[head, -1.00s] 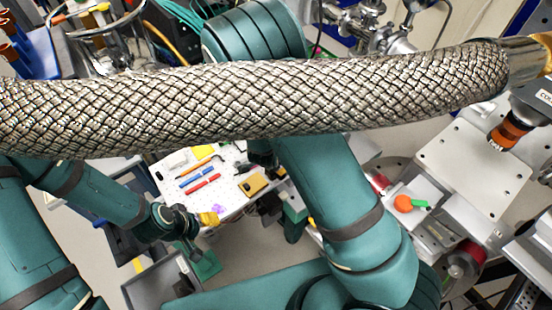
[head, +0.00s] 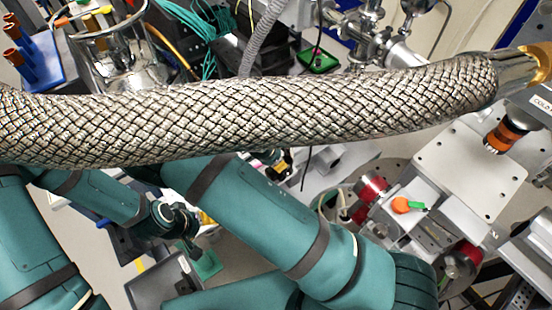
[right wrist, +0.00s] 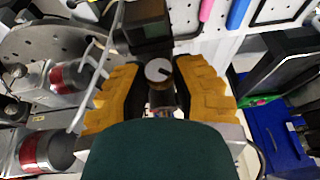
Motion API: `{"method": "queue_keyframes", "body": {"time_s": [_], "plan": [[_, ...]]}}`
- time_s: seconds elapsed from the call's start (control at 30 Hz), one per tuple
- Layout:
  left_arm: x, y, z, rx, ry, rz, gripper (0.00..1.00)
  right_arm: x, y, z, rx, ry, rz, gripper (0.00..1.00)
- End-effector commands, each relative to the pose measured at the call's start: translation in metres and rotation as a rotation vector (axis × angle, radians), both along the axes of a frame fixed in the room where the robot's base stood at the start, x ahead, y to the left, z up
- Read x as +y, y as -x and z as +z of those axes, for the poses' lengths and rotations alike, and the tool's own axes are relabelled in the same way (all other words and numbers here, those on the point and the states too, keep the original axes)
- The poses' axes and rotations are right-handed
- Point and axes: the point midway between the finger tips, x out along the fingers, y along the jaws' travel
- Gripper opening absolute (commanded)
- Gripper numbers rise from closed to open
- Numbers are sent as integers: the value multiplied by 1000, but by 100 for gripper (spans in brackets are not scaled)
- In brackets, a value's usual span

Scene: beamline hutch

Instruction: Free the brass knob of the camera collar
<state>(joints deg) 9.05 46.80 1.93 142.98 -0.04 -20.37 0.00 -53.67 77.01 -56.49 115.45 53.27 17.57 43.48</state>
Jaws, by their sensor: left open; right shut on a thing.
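In the right wrist view my right gripper (right wrist: 160,88) has its yellow-padded fingers on both sides of a small upright knob (right wrist: 158,71). The knob has a round grey top with a dark line and a brownish body. The gripper is shut on it. A dark square block (right wrist: 147,24) stands just beyond the knob; I cannot tell whether it is the camera. In the head view the braided hose and my own arm hide most of the right gripper and the collar. My left gripper (head: 180,224) is open and empty at lower left, away from the knob.
A thick braided metal hose (head: 250,112) crosses the whole head view in front. Red-banded cylinders (right wrist: 65,76) stand left of the right gripper. A grey bin (head: 165,285) is below the left gripper.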

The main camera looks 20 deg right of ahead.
Motion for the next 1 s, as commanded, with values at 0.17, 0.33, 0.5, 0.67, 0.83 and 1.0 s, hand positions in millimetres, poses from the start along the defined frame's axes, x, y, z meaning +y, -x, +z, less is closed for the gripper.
{"method": "queue_keyframes", "body": {"time_s": [0.17,0.33,0.5,0.67,0.83,1.0], "plan": [[0,0,0,0,0,0,67,0,-2,-1,115,45,2,0],[0,0,0,0,0,0,67,1,-3,-2,247,91,0,0],[0,0,-2,0,0,0,67,1,-4,-3,386,140,-1,0],[0,0,-6,0,0,1,67,1,-4,-4,494,176,-4,0],[0,0,-11,0,0,1,67,1,-4,-4,576,206,-3,0],[0,1,-13,0,-1,2,67,2,-4,-5,627,223,-3,0]]}}
